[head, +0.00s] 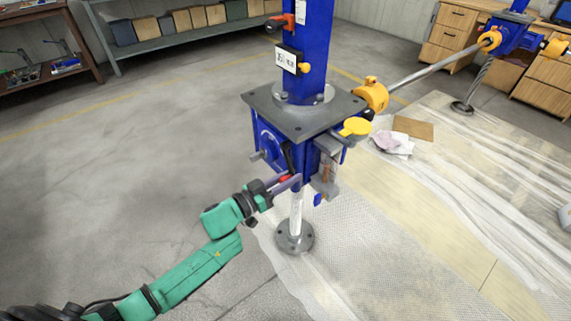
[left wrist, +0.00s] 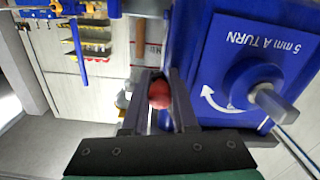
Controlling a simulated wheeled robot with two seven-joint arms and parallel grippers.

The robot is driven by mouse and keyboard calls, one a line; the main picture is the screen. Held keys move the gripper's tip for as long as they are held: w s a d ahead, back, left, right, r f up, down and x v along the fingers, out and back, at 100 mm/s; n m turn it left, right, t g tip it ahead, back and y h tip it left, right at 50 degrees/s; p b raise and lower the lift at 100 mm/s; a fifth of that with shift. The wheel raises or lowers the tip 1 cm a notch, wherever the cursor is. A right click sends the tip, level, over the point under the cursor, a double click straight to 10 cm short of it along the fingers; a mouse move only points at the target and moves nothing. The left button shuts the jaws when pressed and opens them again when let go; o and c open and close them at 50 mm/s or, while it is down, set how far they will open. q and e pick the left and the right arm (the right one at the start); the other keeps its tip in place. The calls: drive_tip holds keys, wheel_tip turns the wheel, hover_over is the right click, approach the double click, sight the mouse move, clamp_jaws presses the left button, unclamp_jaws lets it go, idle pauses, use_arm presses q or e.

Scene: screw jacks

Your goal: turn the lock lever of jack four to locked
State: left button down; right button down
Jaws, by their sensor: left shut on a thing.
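The near screw jack (head: 301,125) has a blue body under a grey plate, with a blue column above. The number on its white label (head: 287,61) is too small to read for certain. A red knob (left wrist: 159,94), seemingly the end of the lock lever, sits between the two fingers of my left gripper (left wrist: 161,103) in the left wrist view. In the head view, my left gripper (head: 286,186) reaches the lower front of the jack and is shut on this red knob. The fingers hide most of the lever, so its position is unclear. My right gripper is out of view.
A blue face marked "5 mm A TURN" (left wrist: 245,75) with a shaft lies close beside the fingers. A steel rod (head: 435,65) runs from the jack to another blue jack (head: 515,35). Plastic sheeting (head: 390,225) covers the floor at right; bare floor lies left.

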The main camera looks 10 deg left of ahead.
use_arm(q)
drive_tip(key=s+d+r+n+p, duration=0.2)
drive_tip(key=r+n+p, duration=0.5)
drive_tip(key=n+p, duration=0.5)
drive_tip(key=d+p, duration=0.1)
drive_tip(key=p, duration=0.1)
drive_tip(key=shift+s+d+r+p, duration=0.15)
drive_tip(key=shift+s+r+p, duration=0.15)
drive_tip(key=shift+r+p, duration=0.1)
drive_tip(key=shift+r, duration=0.1)
drive_tip(key=c, duration=0.7)
unclamp_jaws()
drive_tip(key=shift+s, duration=0.1)
